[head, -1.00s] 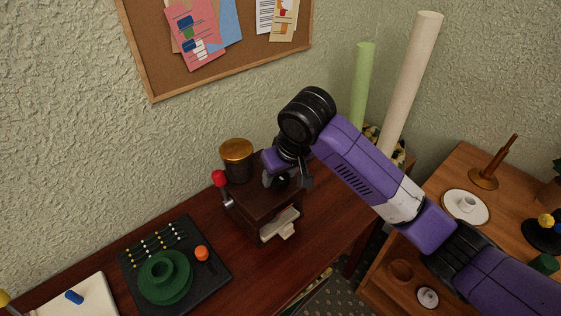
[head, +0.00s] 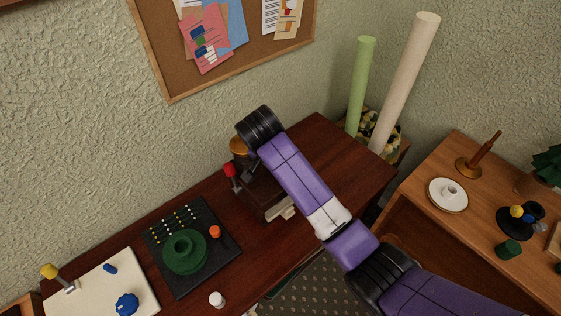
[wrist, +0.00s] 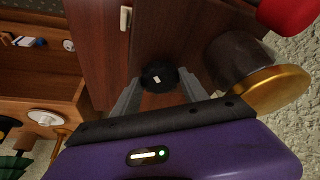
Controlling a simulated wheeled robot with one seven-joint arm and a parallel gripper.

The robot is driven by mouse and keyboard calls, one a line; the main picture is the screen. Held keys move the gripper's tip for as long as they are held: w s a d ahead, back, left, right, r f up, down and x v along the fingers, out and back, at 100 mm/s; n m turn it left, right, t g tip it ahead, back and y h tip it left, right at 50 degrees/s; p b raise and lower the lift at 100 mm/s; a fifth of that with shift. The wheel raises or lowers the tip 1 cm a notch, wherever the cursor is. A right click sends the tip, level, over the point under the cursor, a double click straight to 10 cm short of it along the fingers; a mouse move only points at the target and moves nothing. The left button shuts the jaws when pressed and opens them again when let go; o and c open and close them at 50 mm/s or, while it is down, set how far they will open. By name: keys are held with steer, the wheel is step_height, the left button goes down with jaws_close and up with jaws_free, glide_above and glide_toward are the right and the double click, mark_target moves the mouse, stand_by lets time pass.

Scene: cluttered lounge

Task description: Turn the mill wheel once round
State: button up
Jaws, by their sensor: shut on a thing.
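The mill is a dark wooden box (head: 262,196) on the red-brown desk, largely covered by my arm in the head view. A red knob (head: 230,170) on a short metal lever stands at its left side; it also shows in the wrist view (wrist: 290,12). In the wrist view, a small black round piece with a pale mark, apparently the mill wheel (wrist: 158,72), sits on the box's top. My gripper (wrist: 158,88) is shut on this black piece, with a finger at each side.
A dark jar with a brass lid (head: 239,146) stands close beside the mill. A black board (head: 205,282) with a green disc (head: 184,252) and an orange knob (head: 215,232) lies to the left. Paper rolls (head: 405,80) stand behind right. The desk's right end (head: 340,165) is clear.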

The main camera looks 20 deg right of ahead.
steer(key=shift+m+h, duration=0.3)
steer(key=shift+m, duration=0.6)
steer(key=shift+w, duration=0.1)
steer(key=o, duration=1.4)
steer(key=shift+c, duration=0.2)
steer(key=shift+r, duration=0.1)
steer(key=v, duration=0.7)
steer(key=shift+r+b, duration=0.35)
steer(key=shift+b, duration=0.05)
